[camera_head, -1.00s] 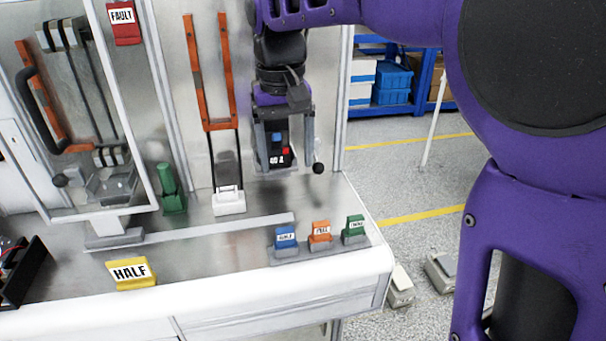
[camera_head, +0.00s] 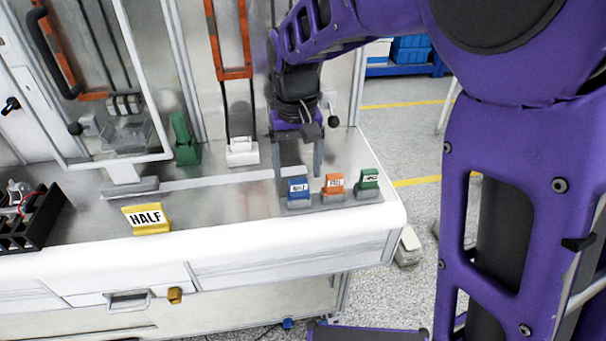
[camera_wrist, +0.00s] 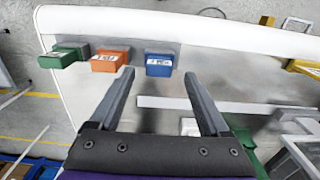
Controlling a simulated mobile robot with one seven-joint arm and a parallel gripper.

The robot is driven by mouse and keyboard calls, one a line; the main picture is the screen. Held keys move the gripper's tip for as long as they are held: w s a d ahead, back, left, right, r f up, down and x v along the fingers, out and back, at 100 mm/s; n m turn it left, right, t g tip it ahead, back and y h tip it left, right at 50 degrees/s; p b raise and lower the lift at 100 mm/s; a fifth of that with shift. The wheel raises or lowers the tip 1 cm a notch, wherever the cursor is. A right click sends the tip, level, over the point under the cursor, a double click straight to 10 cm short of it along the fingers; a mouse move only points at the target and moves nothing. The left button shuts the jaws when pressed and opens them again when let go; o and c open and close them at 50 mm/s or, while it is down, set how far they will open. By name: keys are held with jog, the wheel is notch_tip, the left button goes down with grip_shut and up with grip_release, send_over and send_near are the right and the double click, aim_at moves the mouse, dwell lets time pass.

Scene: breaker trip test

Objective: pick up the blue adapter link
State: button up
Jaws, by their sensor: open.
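The blue adapter link (camera_head: 298,189) stands at the left end of a row of three on a grey holder (camera_head: 335,199) near the bench's front right. It also shows in the wrist view (camera_wrist: 159,66), beyond and between my fingertips. An orange link (camera_head: 334,184) and a green link (camera_head: 368,180) stand to its right in the head view. My gripper (camera_head: 297,168) is open and empty, pointing down just behind and above the blue link. In the wrist view my gripper (camera_wrist: 158,76) has its fingers spread wide, apart from the link.
A yellow HALF block (camera_head: 147,219) lies on the bench to the left. A white-based lever (camera_head: 242,152) and a green block (camera_head: 184,140) stand farther back. A black tray (camera_head: 30,220) is at far left. The bench between is mostly clear.

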aim_at(298, 180)
notch_tip(298, 180, down, 4)
jog(key=shift+d+f, duration=0.1)
jog(key=shift+f, duration=0.05)
grip_shut()
dwell(0.4)
